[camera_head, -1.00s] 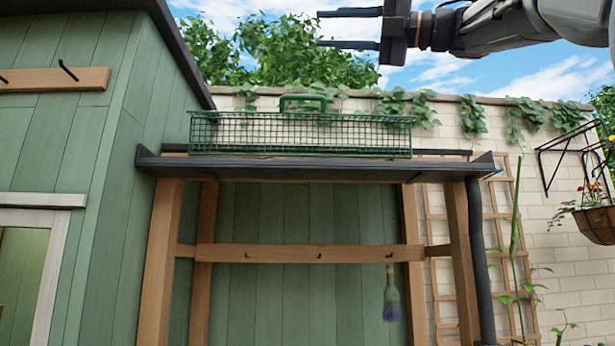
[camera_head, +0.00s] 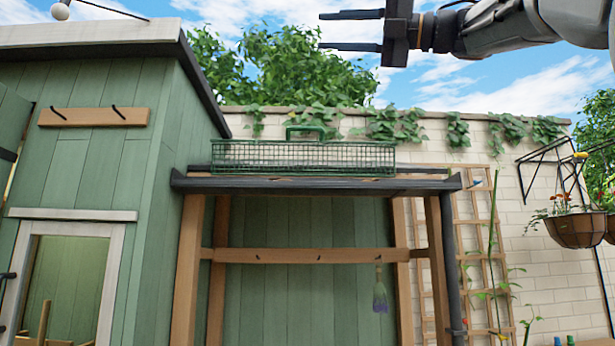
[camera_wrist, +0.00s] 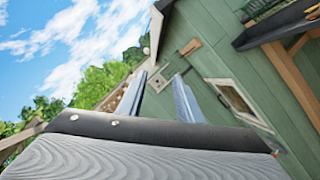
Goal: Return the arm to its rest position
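My gripper (camera_head: 350,31) is at the top right in the head view, raised against the sky and pointing left. Its two dark fingers are apart with nothing between them. In the wrist view the two grey fingers (camera_wrist: 162,97) also stand apart and empty, with the green shed beyond. My arm runs from the gripper to the upper right corner of the head view.
A green wire basket (camera_head: 305,158) stands on the lean-to roof (camera_head: 310,185) against the green shed (camera_head: 90,175). A hanging flower basket (camera_head: 578,230) is on the right by the brick wall (camera_head: 540,190). Open sky surrounds the gripper.

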